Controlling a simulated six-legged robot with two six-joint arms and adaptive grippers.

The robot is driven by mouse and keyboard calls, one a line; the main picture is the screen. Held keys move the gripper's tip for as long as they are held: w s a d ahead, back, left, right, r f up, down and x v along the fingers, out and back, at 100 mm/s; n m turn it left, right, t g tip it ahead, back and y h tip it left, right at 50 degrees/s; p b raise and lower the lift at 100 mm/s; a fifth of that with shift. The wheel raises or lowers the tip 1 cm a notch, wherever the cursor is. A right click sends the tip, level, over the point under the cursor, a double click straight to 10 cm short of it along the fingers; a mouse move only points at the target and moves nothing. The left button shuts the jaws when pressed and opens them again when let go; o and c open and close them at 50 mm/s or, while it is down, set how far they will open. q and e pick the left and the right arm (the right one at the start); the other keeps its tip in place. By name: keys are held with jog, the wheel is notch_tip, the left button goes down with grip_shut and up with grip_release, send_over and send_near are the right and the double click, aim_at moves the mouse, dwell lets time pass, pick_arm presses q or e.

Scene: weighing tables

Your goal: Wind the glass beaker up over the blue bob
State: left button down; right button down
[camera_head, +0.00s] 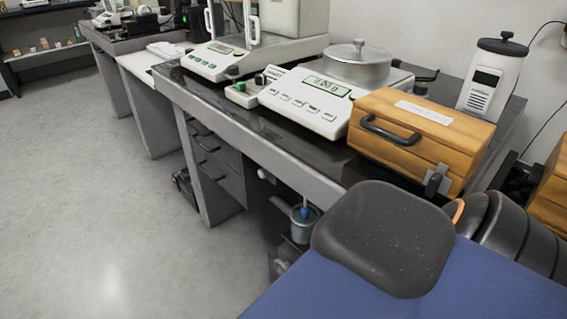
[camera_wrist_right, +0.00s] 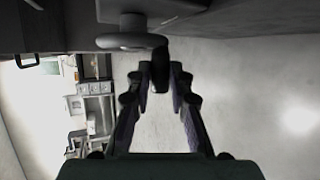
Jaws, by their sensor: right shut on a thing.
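The blue bob (camera_head: 305,211) hangs under the table edge in the head view. The glass beaker (camera_head: 304,227) is just below and around it; I cannot tell how deep the bob sits. The beaker stands on a grey lifting stand with a round knob (camera_head: 281,267). In the right wrist view, a grey wheel (camera_wrist_right: 130,41) sits at the top, with a dark crank handle (camera_wrist_right: 160,62) beside it. My right gripper (camera_wrist_right: 163,75) is shut on this handle. In the head view it is hidden behind my own arm. My left gripper is out of view.
On the dark table (camera_head: 235,103) stand a balance with a metal pan and lid (camera_head: 315,99), a wooden case (camera_head: 420,134) and a white device with a black cap (camera_head: 492,80). Grey drawers (camera_head: 215,158) are under the table. The floor (camera_head: 90,190) at left is clear.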

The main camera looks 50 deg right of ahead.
dwell(0.4)
jog(key=c, duration=1.2)
grip_release()
jog(key=r+g+p, duration=0.1)
jog(key=g+p, duration=0.1)
jog(key=p, duration=0.1)
jog(key=r+n+g+y+p, duration=0.1)
jog(key=g+p, duration=0.2)
jog(key=r+n+g+y+p, duration=0.1)
jog(key=g+p, duration=0.2)
jog(key=shift+w+r, duration=0.3)
jog(key=shift+w, duration=0.05)
jog(key=shift+r, duration=0.1)
